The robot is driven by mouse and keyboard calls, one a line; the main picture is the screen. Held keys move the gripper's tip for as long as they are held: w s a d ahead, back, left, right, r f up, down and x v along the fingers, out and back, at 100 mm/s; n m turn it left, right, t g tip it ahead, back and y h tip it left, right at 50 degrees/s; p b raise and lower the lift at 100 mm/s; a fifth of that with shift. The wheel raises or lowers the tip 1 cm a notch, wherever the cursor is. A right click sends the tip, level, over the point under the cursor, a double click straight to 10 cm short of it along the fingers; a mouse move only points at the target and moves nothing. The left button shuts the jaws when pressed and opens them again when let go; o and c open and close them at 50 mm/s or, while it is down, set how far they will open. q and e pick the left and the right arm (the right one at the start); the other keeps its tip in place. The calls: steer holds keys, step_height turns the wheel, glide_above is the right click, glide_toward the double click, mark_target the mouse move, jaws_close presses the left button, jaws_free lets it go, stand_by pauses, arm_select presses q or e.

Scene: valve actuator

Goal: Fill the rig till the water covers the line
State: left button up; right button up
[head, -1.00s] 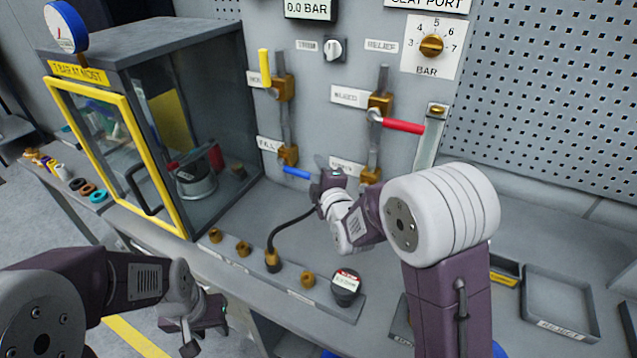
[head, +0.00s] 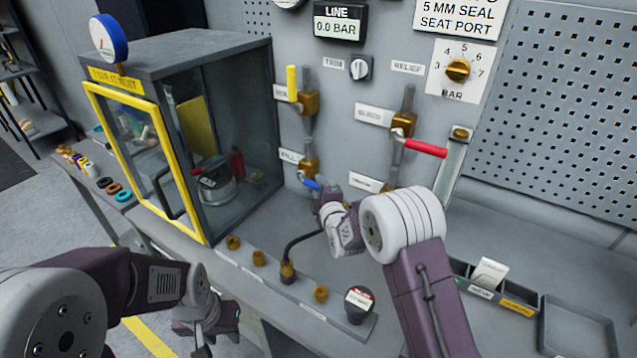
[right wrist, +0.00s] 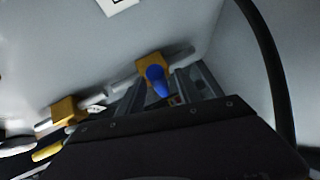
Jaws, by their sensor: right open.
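The fill valve's blue handle (head: 311,184) hangs below its brass body (head: 308,165) on the back panel. My right gripper (head: 323,196) is right beside it and partly hides it. In the right wrist view the blue handle (right wrist: 157,80) lies between the two open fingers, with no clear grip on it. The rig (head: 215,183) sits behind glass in the yellow-framed cabinet (head: 205,245); I cannot make out water or a line. My left gripper (head: 203,345) hangs low at the bottom left, away from everything; its jaw opening is unclear.
The red bleed handle (head: 425,148) and yellow handle (head: 292,83) are on nearby valves. The line display (head: 339,27) reads 0.0 BAR. A black hose (head: 304,240) rises from a bench fitting near my right gripper. Trays (head: 575,330) stand at right.

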steer(key=shift+w+f, duration=0.1)
steer(key=shift+w, duration=0.3)
jaws_close()
stand_by(1.2)
